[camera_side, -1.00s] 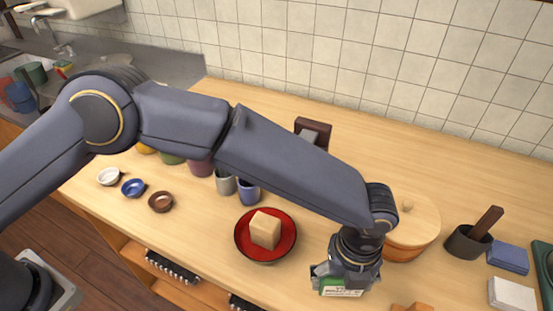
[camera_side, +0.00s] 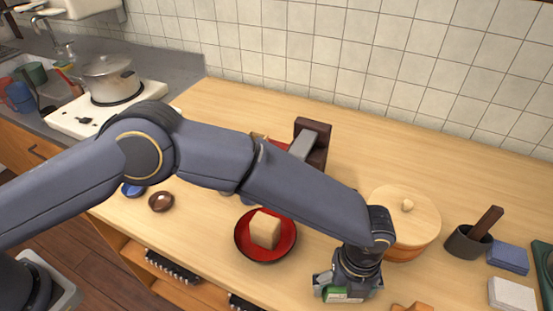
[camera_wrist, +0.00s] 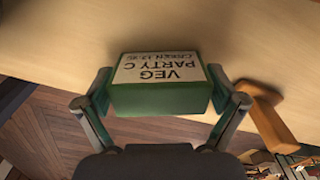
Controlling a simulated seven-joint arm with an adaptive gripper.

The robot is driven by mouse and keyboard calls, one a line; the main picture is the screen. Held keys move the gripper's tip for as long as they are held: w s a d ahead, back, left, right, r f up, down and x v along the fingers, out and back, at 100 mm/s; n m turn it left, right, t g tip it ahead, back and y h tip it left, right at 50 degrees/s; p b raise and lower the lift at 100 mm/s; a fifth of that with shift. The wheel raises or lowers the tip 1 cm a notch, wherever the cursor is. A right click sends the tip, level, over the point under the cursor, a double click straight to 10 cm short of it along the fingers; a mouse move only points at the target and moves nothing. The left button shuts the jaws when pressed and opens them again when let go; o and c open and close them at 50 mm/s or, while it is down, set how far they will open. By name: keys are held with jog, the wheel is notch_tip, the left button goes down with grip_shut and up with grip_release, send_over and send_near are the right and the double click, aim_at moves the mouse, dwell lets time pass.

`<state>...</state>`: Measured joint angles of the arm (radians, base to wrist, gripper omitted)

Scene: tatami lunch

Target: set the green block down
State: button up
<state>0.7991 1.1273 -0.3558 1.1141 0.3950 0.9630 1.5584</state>
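The green block (camera_wrist: 160,98) carries a white label reading "VEG PARTY C" and a smaller line. It sits between the two fingers of my gripper (camera_wrist: 160,88), which press against its left and right sides in the wrist view. In the side view, my gripper (camera_side: 345,288) is low near the counter's front edge, and the green block (camera_side: 335,294) shows partly below it. The fingers and wrist hide much of the block there. I cannot tell whether its underside touches the counter.
A red plate (camera_side: 243,248) with a pale block (camera_side: 265,230) stands left of my gripper. A lidded wooden tub (camera_side: 425,225) is close behind on the right. An orange-brown wooden piece (camera_wrist: 268,118) lies right of the block. The wooden counter (camera_wrist: 60,25) ends nearby, with floor below.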

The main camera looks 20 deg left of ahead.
jog(key=shift+r, duration=0.1)
notch_tip(320, 180, up, 12)
jog(key=shift+f, duration=0.25)
jog(key=w+a+r+n+t, duration=0.1)
jog(key=w+a+r+n, duration=0.1)
jog(key=a+r+n, duration=0.7)
jog(key=w+a+r+n+t, duration=0.25)
jog(key=a+r, duration=0.45)
jog(key=a, duration=0.6)
jog(key=s+a+r+n, duration=0.25)
jog(key=a+n, duration=0.25)
jog(key=a, duration=0.3)
jog(key=s+a+r+n, duration=0.2)
jog(key=s+a+n, duration=0.25)
jog(key=a, duration=0.35)
jog(key=s+a+f+n+t, duration=0.2)
jog(key=s+a+f+n, duration=0.1)
jog(key=s+a+n, duration=0.5)
jog(key=shift+s+f+n, duration=0.15)
jog(key=shift+s+n, duration=0.1)
jog(key=shift+n, duration=0.95)
